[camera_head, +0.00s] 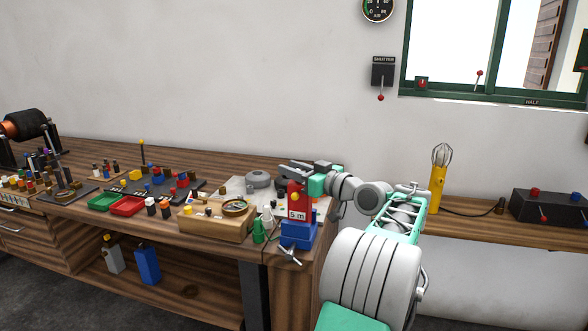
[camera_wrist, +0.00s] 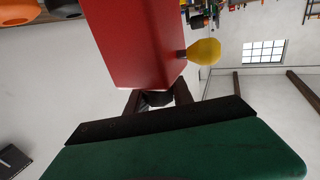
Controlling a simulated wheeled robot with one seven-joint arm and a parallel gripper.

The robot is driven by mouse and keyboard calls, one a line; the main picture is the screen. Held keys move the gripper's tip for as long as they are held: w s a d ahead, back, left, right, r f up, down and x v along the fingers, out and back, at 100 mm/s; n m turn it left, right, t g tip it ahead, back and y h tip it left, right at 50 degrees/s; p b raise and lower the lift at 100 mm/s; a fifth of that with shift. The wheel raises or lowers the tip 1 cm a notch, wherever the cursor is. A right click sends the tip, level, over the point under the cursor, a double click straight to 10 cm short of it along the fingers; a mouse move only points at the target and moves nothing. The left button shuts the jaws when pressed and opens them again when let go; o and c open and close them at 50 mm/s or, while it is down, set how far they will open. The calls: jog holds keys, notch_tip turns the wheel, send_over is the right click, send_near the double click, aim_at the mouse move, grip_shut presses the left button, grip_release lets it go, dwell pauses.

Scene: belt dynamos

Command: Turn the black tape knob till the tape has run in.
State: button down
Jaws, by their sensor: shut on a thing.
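The red tape case (camera_head: 296,190), with a white "5 m" label (camera_head: 296,214), stands on a blue block (camera_head: 298,234) at the right end of the bench. In the wrist view the red case (camera_wrist: 135,40) fills the upper middle, with a yellow bulb-shaped knob (camera_wrist: 204,52) on its side. My gripper (camera_wrist: 157,100) is shut on the black tape knob (camera_wrist: 156,99) at the case's end, and the jaws partly hide the knob. In the head view my gripper (camera_head: 297,170) is at the top of the case. I cannot make out any tape strip or the knob's turn.
Left of the case are a wooden block with a round brass-rimmed dial (camera_head: 236,208), a green bottle (camera_head: 258,231) and a grey round thing (camera_head: 258,179). A grey-metal pronged piece (camera_head: 290,256) shows below the blue block. A yellow whisk-topped stand (camera_head: 438,180) is to the right.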

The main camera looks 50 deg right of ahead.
jog(key=shift+a+n+y, duration=0.1)
jog(key=shift+n+y, duration=0.3)
jog(key=shift+y, duration=0.3)
jog(key=c, duration=1.1)
grip_release()
jog(key=shift+f, duration=0.1)
